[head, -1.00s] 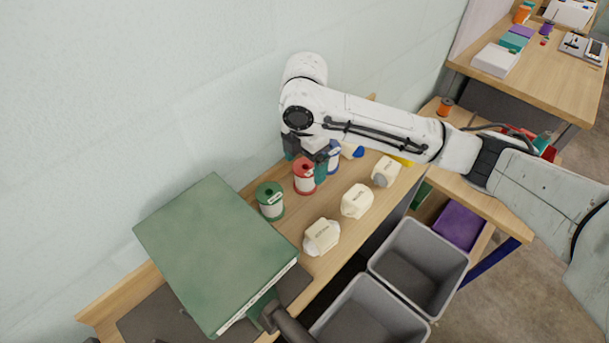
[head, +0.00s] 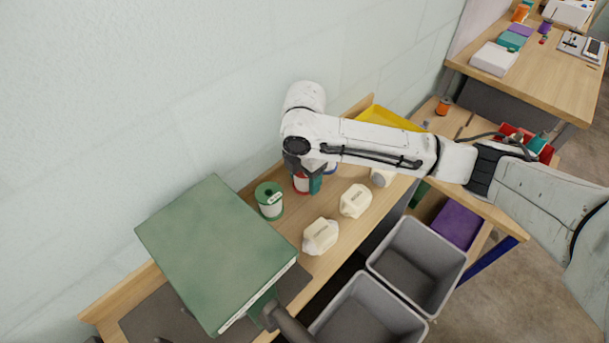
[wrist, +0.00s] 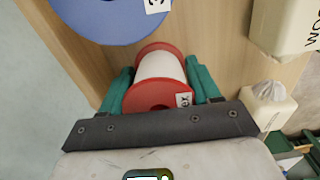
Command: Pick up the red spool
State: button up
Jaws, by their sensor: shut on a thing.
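The red spool (wrist: 158,94), with a white wound middle and a small white label, sits between the two teal fingers of my gripper (wrist: 162,88) in the wrist view. The fingers are shut on it, one on each side. In the head view my gripper (head: 306,178) points down over the shelf, and the red spool (head: 299,184) shows only partly beneath my arm. I cannot tell whether the spool still touches the wood.
A blue spool (wrist: 108,14) is close beyond the red one. A green spool (head: 269,200) stands to its left. Cream cartons (head: 355,201) line the shelf front.

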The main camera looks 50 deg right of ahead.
jog(key=c, duration=0.5)
jog(key=shift+r, duration=0.15)
